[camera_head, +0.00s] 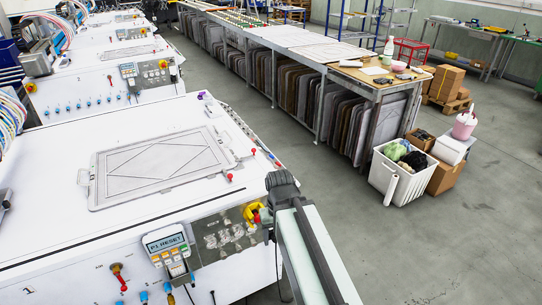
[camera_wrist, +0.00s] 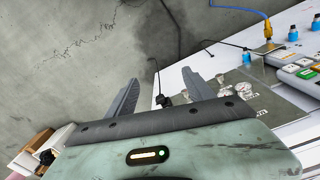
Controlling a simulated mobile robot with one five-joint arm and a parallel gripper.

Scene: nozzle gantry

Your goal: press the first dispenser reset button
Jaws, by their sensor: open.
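The control box (camera_head: 166,243) hangs at the front of the nearest white machine in the head view, with a screen reading "P1 RESET". Several small coloured buttons (camera_head: 175,257) sit below the screen; I cannot read which is the reset button. Part of the box (camera_wrist: 302,72) shows at the right edge of the wrist view. My gripper (camera_wrist: 160,77) is open in the wrist view, with nothing held between its two dark fingers. It is to the left of the box there and apart from it. In the head view my arm is right of the box; the fingers cannot be made out.
A red stop button on a yellow base (camera_head: 255,213) sits close to my arm. A red-handled valve (camera_head: 118,273) and blue knobs lie left of the box. A grey frame (camera_head: 160,165) lies on the machine top.

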